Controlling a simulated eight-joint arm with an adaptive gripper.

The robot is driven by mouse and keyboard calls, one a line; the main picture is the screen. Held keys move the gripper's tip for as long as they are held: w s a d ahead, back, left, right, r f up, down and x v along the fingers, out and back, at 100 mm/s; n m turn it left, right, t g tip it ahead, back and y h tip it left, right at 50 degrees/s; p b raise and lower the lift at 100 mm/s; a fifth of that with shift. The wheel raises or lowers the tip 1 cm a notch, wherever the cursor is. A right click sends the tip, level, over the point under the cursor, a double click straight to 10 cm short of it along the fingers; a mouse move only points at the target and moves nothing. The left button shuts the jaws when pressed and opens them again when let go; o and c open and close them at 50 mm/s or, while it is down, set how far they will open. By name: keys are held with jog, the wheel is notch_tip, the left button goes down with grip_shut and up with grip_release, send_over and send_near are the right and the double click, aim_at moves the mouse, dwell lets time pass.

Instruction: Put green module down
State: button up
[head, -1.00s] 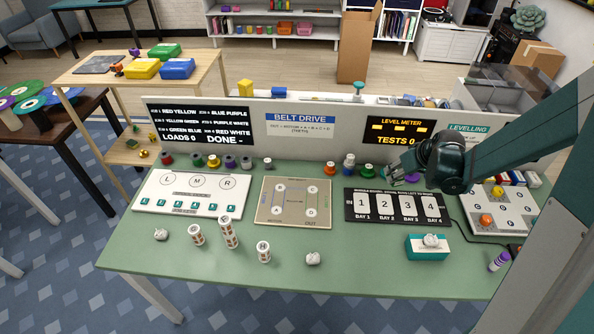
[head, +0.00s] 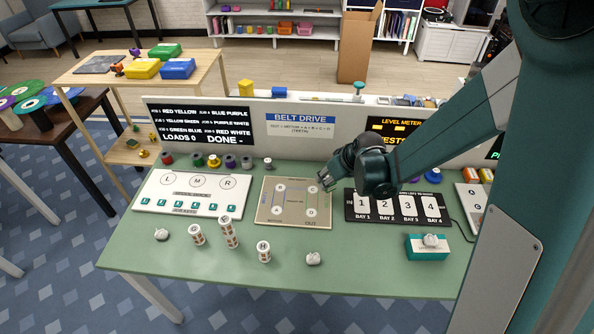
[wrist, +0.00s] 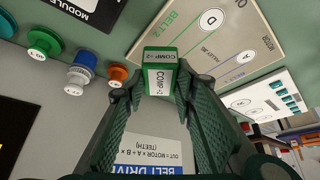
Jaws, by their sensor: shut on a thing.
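In the head view my gripper (head: 326,180) hangs by the upper right edge of the beige belt drive board (head: 293,219). The module is too small there to make out clearly. I cannot tell how high it is above the table.
Several spools stand along the back. The wrist view shows green (wrist: 44,42), white-blue (wrist: 80,72) and orange (wrist: 117,73) ones. Bare green table (head: 340,278) lies in front.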

jog(key=s+a+n, duration=0.1)
jog(key=s+a, duration=0.4)
jog(key=a, duration=0.7)
jog(key=shift+f+n+g+y, duration=0.3)
jog(key=shift+f+n, duration=0.05)
jog(key=shift+n, duration=0.05)
jog(key=shift+w, duration=0.1)
jog(key=shift+w+f+b, duration=0.45)
jog(key=shift+w+f, duration=0.05)
jog(key=shift+w, duration=2.75)
jog(key=shift+w+f+b, duration=0.5)
jog(key=shift+w+f, duration=0.05)
jog(key=shift+w, duration=2.7)
jog(key=shift+w+f+b, duration=0.45)
jog(key=shift+w+f, duration=0.05)
jog(key=shift+w, duration=2.75)
notch_tip(320, 180, down, 3)
jog(key=shift+f+b, duration=0.2)
jog(key=shift+b, duration=0.25)
jog(key=shift+w+f, duration=0.15)
jog(key=shift+f, duration=0.1)
